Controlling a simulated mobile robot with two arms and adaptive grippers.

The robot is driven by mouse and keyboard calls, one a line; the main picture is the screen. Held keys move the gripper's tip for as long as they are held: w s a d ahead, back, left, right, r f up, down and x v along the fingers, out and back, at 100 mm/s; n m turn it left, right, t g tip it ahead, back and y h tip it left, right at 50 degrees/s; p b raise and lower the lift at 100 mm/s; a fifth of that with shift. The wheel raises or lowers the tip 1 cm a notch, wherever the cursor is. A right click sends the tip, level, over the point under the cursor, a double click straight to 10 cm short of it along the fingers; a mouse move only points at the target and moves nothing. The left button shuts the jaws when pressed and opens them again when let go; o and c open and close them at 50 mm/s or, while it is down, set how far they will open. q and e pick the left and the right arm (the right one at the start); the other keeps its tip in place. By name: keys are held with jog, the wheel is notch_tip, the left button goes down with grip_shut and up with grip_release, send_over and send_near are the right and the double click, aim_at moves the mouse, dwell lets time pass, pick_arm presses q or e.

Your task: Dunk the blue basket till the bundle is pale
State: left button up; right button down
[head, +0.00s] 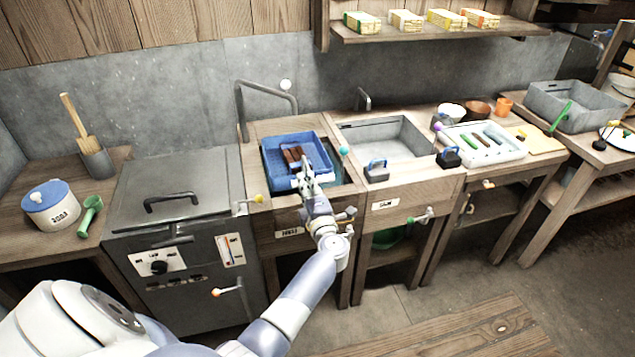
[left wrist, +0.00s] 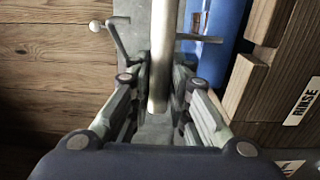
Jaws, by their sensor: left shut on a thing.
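The blue basket (head: 268,158) is at the opening of the wooden-framed tank (head: 345,180); how deep it sits I cannot tell. A dark brown bundle (head: 292,156) lies inside it. My left gripper (head: 307,178) is at the basket's front edge. In the left wrist view the left gripper (left wrist: 160,108) has its fingers on either side of a pale grey bar (left wrist: 160,60), seemingly the basket's handle. Part of the blue basket (left wrist: 222,22) shows behind it. The fingers hide part of the bar. My right gripper is out of view.
A lidded metal unit (head: 172,190) stands to the left. A bent pipe (head: 240,105) rises behind the tank. Small levers stick out along the front.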

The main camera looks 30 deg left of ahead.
pick_arm(q)
notch_tip(320, 180, down, 16)
jog(key=b, duration=1.2)
jog(key=shift+s+r, duration=0.2)
jog(key=shift+r, duration=0.05)
jog(key=shift+d+f, duration=0.1)
jog(key=shift+d, duration=0.05)
notch_tip(320, 180, up, 16)
jog(key=p, duration=1.4)
jog(key=shift+w+a, duration=0.2)
jog(key=shift+w, duration=0.05)
